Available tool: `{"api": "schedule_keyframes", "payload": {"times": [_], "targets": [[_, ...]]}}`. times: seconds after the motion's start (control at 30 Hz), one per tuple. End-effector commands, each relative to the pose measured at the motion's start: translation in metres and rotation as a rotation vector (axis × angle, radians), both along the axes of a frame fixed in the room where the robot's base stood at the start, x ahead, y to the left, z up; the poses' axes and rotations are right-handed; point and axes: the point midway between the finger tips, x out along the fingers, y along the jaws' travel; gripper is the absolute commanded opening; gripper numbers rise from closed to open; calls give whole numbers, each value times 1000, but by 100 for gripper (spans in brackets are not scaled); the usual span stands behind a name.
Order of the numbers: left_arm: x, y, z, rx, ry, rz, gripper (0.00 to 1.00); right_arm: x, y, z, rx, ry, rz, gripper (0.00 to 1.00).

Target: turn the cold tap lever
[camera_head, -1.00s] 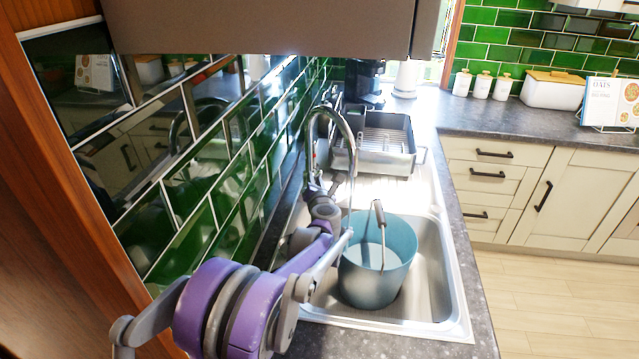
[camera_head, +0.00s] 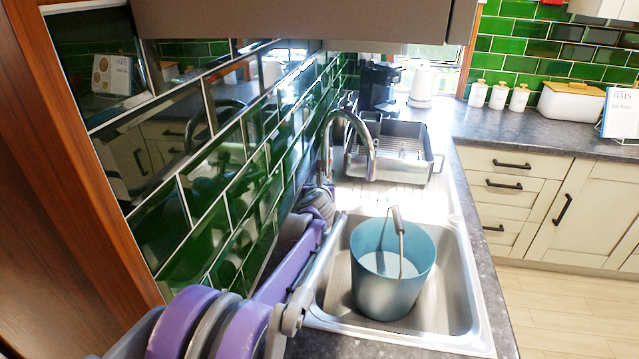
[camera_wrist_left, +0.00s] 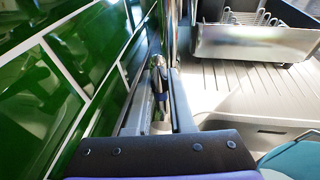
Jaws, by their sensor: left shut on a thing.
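The chrome tap (camera_head: 372,150) with its tall curved spout stands at the wall side of the sink. In the left wrist view, a small chrome lever with a blue mark (camera_wrist_left: 161,98), the cold tap lever, lies between the two fingers of my left gripper (camera_wrist_left: 157,105). The fingers are close around it, one on each side, beside the tap's upright pipe (camera_wrist_left: 173,35). In the head view, my wrist hides the tap's base and lever. My right gripper is not in view.
A blue bucket (camera_head: 372,300) with a raised handle stands in the steel sink (camera_head: 440,322), right of my left arm. A dish rack (camera_head: 415,165) stands behind the tap. The green tiled wall (camera_head: 215,220) runs close along the arm's left side.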

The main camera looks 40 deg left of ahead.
Motion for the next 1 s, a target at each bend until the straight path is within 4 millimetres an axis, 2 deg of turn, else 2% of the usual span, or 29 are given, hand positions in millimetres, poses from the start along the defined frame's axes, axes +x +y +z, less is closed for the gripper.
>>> {"api": "schedule_keyframes", "payload": {"times": [0.3, 0.33, 0.47, 0.5, 0.83, 1.0], "targets": [[0, 1, 0, -3, -2, 2, 0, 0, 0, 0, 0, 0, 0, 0], [0, 1, 0, -3, -2, 2, 25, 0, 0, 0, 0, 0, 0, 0], [0, 1, 0, -3, -1, 2, 48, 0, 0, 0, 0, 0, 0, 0], [0, 1, 0, -3, -1, 2, 51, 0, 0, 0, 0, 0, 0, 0], [-2, -2, 1, -2, 0, 1, 51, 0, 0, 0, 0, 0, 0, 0], [-18, -15, 7, -1, 0, 0, 51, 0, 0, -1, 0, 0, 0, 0]]}}
